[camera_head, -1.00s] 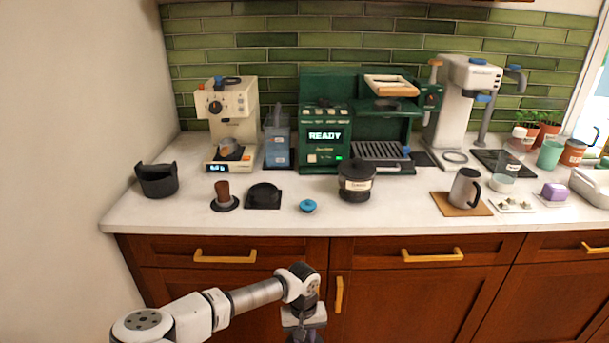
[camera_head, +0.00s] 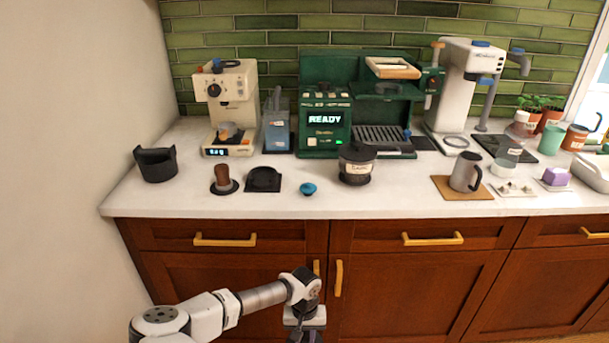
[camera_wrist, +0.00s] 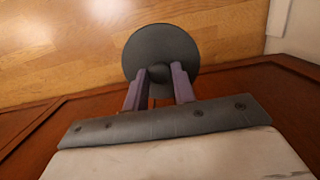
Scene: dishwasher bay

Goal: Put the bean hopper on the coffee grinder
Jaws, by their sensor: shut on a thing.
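My gripper (camera_wrist: 158,76) points down in front of the cabinets, its purple fingers shut on the knob of a round dark disc (camera_wrist: 160,45), which looks like a lid. In the head view my gripper (camera_head: 305,322) is at the bottom edge, and the disc is out of frame. A cream machine (camera_head: 238,106) with a front dial, probably the coffee grinder, stands at the back left of the counter, with dark and blue parts on top. A dark labelled canister (camera_head: 357,168) stands mid-counter. I cannot tell whether it is the bean hopper.
A green espresso machine (camera_head: 322,135) stands at the back centre. A black open holder (camera_head: 156,165), a tamper (camera_head: 223,178), a black mat (camera_head: 264,188) and a blue knob (camera_head: 308,188) line the front. A grey jug (camera_head: 463,172) is at right. The counter front edge lies above my gripper.

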